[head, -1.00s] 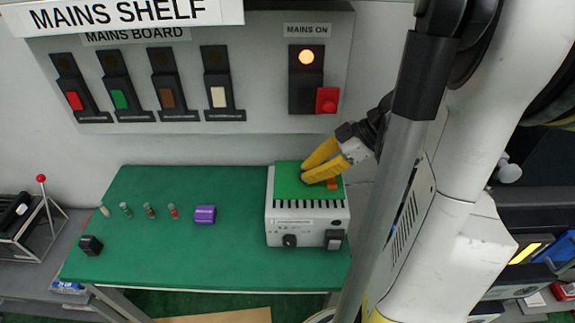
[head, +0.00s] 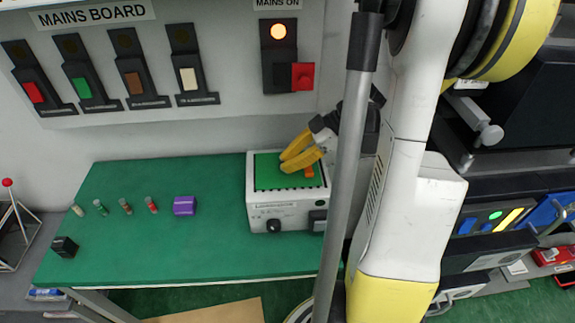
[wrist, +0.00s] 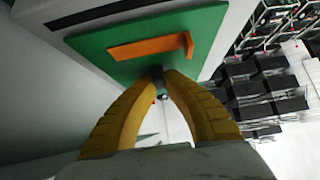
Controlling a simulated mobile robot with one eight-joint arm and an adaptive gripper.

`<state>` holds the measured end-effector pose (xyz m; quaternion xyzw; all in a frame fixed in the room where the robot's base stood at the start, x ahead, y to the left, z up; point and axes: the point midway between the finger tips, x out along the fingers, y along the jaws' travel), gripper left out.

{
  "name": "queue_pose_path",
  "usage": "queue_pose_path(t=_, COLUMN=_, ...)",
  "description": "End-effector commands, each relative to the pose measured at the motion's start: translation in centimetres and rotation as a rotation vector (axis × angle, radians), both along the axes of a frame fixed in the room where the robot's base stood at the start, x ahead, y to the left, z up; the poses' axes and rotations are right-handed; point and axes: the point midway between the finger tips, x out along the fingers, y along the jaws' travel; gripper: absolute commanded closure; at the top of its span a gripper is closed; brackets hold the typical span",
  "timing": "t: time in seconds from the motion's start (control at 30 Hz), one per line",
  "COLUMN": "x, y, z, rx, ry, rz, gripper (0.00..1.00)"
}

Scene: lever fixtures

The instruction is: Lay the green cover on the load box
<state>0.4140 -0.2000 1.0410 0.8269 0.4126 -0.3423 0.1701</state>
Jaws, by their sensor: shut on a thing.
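The load box (head: 258,213) is a white case with a dark knob on its front, standing at the right end of the green table. The green cover (head: 268,178) is a flat plate with an orange strip, over the top of the box. My gripper (head: 284,166) is shut on the green cover, its yellow fingers coming in from the right. In the wrist view the fingertips (wrist: 157,76) meet at a small dark piece by the edge of the cover (wrist: 120,62), beside the orange strip (wrist: 150,47). I cannot tell whether the cover touches the box all round.
A purple block (head: 184,205), several small cylinders (head: 126,206) and a black block (head: 64,246) are on the green table (head: 160,257). The mains board (head: 222,88) hangs behind, with its lamp (head: 278,31) lit. The table between purple block and box is clear.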

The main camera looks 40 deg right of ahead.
Motion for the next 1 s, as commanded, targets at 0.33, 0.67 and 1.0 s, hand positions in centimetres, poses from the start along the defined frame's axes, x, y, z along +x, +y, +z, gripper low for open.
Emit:
queue_pose_path(t=0.33, x=0.1, y=0.0, z=-0.4, rx=0.0, ry=0.0, rz=0.0, gripper=0.85)
queue_pose_path(t=0.67, x=0.1, y=0.0, z=-0.3, rx=0.0, ry=0.0, rz=0.0, gripper=0.7)
queue_pose_path(t=1.0, x=-1.8, y=-2.6, z=3.2, rx=0.0, ry=0.001, rz=-0.004, gripper=0.7)
